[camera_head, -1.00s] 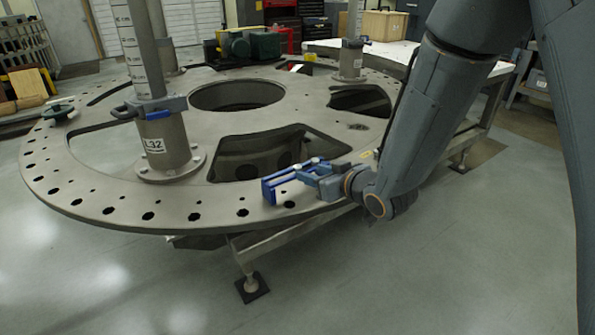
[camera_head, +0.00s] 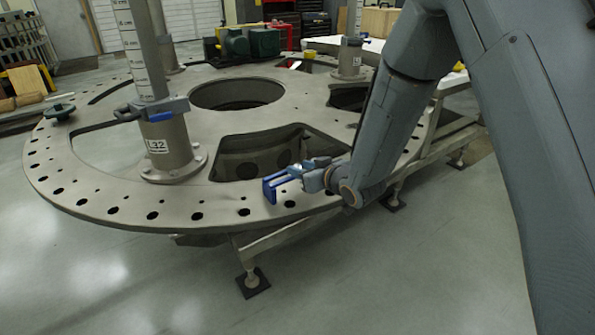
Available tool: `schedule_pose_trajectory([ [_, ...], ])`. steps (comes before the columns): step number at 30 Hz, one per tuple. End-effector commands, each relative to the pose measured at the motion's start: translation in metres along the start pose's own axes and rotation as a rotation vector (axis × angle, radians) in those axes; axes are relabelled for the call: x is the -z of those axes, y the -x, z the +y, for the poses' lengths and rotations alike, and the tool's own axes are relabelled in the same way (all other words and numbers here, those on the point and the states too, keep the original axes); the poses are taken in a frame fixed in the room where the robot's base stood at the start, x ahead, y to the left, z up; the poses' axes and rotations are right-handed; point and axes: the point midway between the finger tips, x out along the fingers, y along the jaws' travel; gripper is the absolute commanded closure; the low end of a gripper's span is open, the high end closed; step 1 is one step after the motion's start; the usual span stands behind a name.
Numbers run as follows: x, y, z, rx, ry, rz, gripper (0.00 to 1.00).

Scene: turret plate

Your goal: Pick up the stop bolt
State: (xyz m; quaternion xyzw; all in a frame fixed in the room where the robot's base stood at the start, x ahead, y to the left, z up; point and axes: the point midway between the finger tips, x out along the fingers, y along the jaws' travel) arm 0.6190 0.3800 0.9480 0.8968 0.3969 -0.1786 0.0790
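My gripper (camera_head: 274,187) has blue fingers and is low over the near rim of the round grey turret plate (camera_head: 100,190), beside the near right cutout. A gap shows between the fingers, and I see nothing held in it. I cannot make out a stop bolt for certain; it may be hidden by the gripper or too small to tell. A dark green part (camera_head: 59,111) with a knob-like shape lies on the plate's far left rim, well away from my gripper.
A post (camera_head: 168,148) labelled L32 with a blue-handled clamp stands on the plate at left. Another post (camera_head: 351,58) stands at the back right. The plate has large cutouts and several rim holes. Open floor lies in front.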

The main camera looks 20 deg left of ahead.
Motion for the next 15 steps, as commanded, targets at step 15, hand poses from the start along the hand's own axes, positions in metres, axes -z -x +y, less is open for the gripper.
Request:
schedule_pose_trajectory([
  [15, 0.0018, 0.0007, 0.0002, 0.0, 0.0, 0.001, 1.0],
])
